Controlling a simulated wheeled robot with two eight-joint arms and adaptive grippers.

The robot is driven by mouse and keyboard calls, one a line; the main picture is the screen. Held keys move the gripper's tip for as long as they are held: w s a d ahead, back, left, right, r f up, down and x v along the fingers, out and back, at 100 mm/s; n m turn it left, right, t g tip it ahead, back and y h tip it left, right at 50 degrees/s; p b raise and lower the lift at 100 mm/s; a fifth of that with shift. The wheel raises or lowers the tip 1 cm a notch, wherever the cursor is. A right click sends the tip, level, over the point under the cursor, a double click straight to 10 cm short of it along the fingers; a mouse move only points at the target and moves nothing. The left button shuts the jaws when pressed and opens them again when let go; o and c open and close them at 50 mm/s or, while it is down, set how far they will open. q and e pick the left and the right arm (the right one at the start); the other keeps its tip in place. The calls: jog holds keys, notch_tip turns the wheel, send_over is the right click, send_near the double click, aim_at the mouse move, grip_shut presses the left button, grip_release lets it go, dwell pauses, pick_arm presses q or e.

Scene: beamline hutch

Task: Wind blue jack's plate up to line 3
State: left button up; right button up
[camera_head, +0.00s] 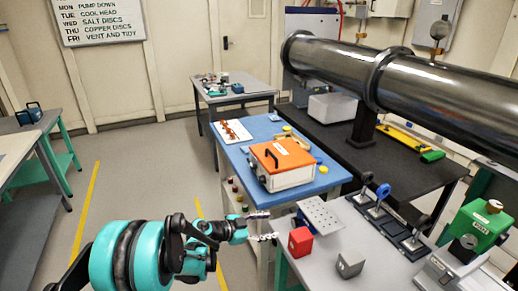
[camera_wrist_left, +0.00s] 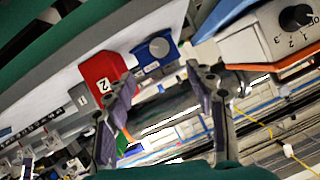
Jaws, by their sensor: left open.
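The blue jack (camera_head: 297,222) stands at the left end of the grey bench, behind the red block (camera_head: 300,242). Its grey perforated plate (camera_head: 320,215) is on top. In the left wrist view the blue jack (camera_wrist_left: 148,62) shows a round grey knob (camera_wrist_left: 159,47) on its face. Scale lines on it cannot be read. My left gripper (camera_head: 269,226) is open, just left of the jack and the red block, with nothing between its fingers. In the left wrist view the fingers (camera_wrist_left: 160,80) stand apart below the knob, not around it. My right gripper is not in view.
A grey block (camera_head: 350,264) and lens posts (camera_head: 378,200) share the bench. A green device (camera_head: 478,228) stands at right. An orange-topped box (camera_head: 283,160) sits on the blue-topped cart (camera_head: 238,148) behind. The red block (camera_wrist_left: 100,88), marked 2, is close to the left finger in the left wrist view.

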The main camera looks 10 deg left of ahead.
aim_at(293, 221)
pick_arm(q)
jog(key=x, duration=1.2)
jog(key=shift+w+d, duration=0.1)
jog(key=shift+w+r+n+p, duration=0.15)
jog(key=shift+n+p, duration=0.25)
jog(key=shift+n, duration=0.1)
jog(key=shift+n+g+h, duration=0.4)
jog(key=shift+n+g, duration=0.2)
jog(key=shift+g, duration=0.1)
jog(key=shift+a+n+g+h+p, duration=0.3)
jog(key=shift+n+g+h+p, duration=0.25)
jog(key=shift+n, duration=0.55)
jog(key=p+v, duration=0.2)
jog(key=v, duration=0.6)
jog(key=a+r+n+t+y, duration=0.1)
jog(key=r+t, duration=0.3)
jog(key=r, duration=0.5)
jog(key=w+a+r+n+t+y, duration=0.1)
jog(key=r+t, duration=0.3)
jog(key=r, duration=0.5)
jog(key=w+a+r+n+t+y, duration=0.1)
jog(key=a+r+n+t+y, duration=0.2)
jog(key=r, duration=0.7)
jog(key=shift+a+t+b, duration=0.25)
jog(key=shift+t+b, duration=0.1)
jog(key=shift+t, duration=0.2)
jog(key=shift+w+y, duration=0.1)
jog(key=shift+y, duration=0.15)
